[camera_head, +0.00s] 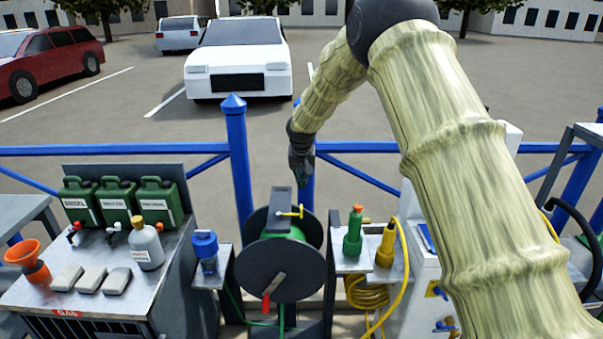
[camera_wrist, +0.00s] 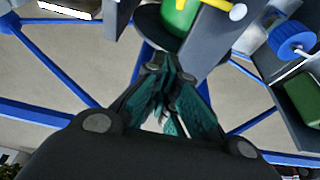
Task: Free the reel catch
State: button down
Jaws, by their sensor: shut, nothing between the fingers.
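The hose reel (camera_head: 262,272) has two dark discs with green hose between them and a red crank handle (camera_head: 266,303) on its front face. A yellow catch (camera_head: 291,213) sits at the grey block (camera_head: 281,199) on top of the reel.
A blue railing post (camera_head: 237,155) stands left behind the reel. To the left are a shelf with a blue-capped bottle (camera_head: 205,249) and a bench with green cans (camera_head: 115,203).

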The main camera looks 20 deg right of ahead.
jog(key=f+p, duration=0.1)
jog(key=s+f+p, duration=0.1)
jog(key=f, duration=0.1)
jog(key=s+f+p, duration=0.1)
jog(key=f, duration=0.1)
jog(key=shift+a+f, duration=0.15)
jog(key=shift+a, duration=0.2)
dwell(0.3)
